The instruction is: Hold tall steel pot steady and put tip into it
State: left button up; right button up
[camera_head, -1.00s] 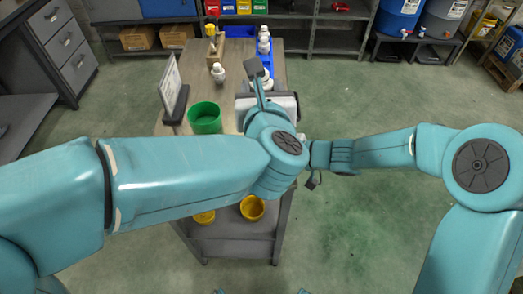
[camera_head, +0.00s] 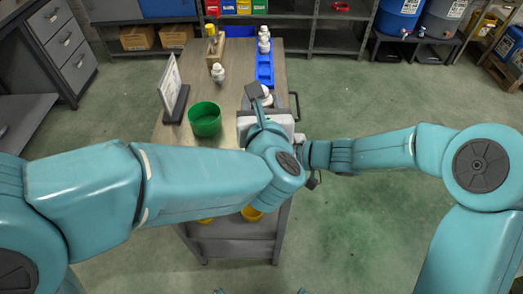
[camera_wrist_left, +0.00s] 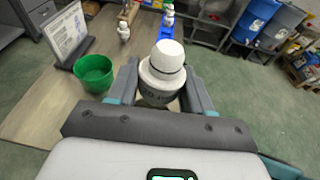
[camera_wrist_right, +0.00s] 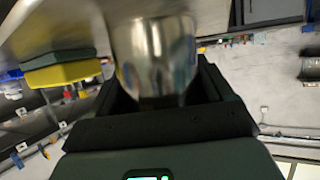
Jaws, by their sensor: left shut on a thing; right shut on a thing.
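In the left wrist view, my left gripper (camera_wrist_left: 160,85) is shut on a white-capped piece with a grey lower part, which I take as the tip (camera_wrist_left: 164,66). In the head view the left gripper (camera_head: 270,103) is over the table's right side, and the tip's white top (camera_head: 267,97) shows partly. In the right wrist view, my right gripper (camera_wrist_right: 160,88) is shut on the shiny, blurred tall steel pot (camera_wrist_right: 155,50). In the head view the pot and right jaws are hidden behind my left arm. Tip and pot do not show together.
The wooden table (camera_head: 215,150) holds a green bowl (camera_head: 205,119), a framed sign (camera_head: 172,88), a white piece (camera_head: 218,73) and a blue tray (camera_head: 265,72) with several white pieces. A yellow bowl (camera_head: 252,213) sits on the lower shelf. Floor right of the table is clear.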

pick_arm(q)
notch_tip(320, 180, down, 10)
jog(key=shift+s+r, duration=0.15)
jog(key=shift+s, duration=0.05)
pick_arm(e)
jog(key=shift+s+a+r, duration=0.1)
jog(key=shift+s, duration=0.1)
dwell(0.7)
pick_arm(q)
jog(key=shift+a, duration=0.15)
jog(key=o, duration=1.3)
jog(key=shift+o, duration=0.2)
pick_arm(e)
jog(key=shift+s, duration=0.1)
jog(key=shift+f, duration=0.2)
jog(key=shift+w+r, duration=0.15)
jog(key=shift+w, duration=0.3)
jog(key=shift+s, duration=0.1)
pick_arm(q)
jog(key=s+r, duration=0.3)
jog(key=s, duration=0.4)
jog(key=shift+d+r, duration=0.35)
jog(key=shift+d, duration=0.1)
